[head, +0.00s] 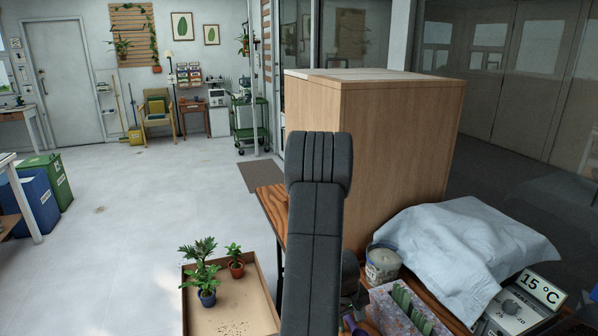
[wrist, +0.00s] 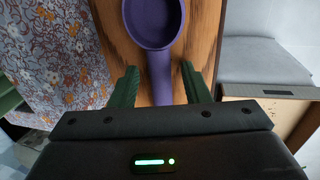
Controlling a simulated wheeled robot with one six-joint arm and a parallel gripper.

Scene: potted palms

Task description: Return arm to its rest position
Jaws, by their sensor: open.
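My gripper (wrist: 160,78) shows in the wrist view with its two dark green fingers apart. A purple scoop (wrist: 154,22) lies on a wooden surface (wrist: 205,25), its handle running down between the fingers. I cannot tell if the fingers touch the handle. In the head view my dark arm stands up through the middle of the picture; the gripper cannot be made out clearly there.
A large wooden box (head: 395,150) stands behind my arm. A pale cloth (head: 465,245), a tub (head: 383,264), a flowered box (head: 410,312) and a scale-like device (head: 520,305) crowd the right. A tray (head: 264,290) holds potted plants (head: 207,298). Floor at left is open.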

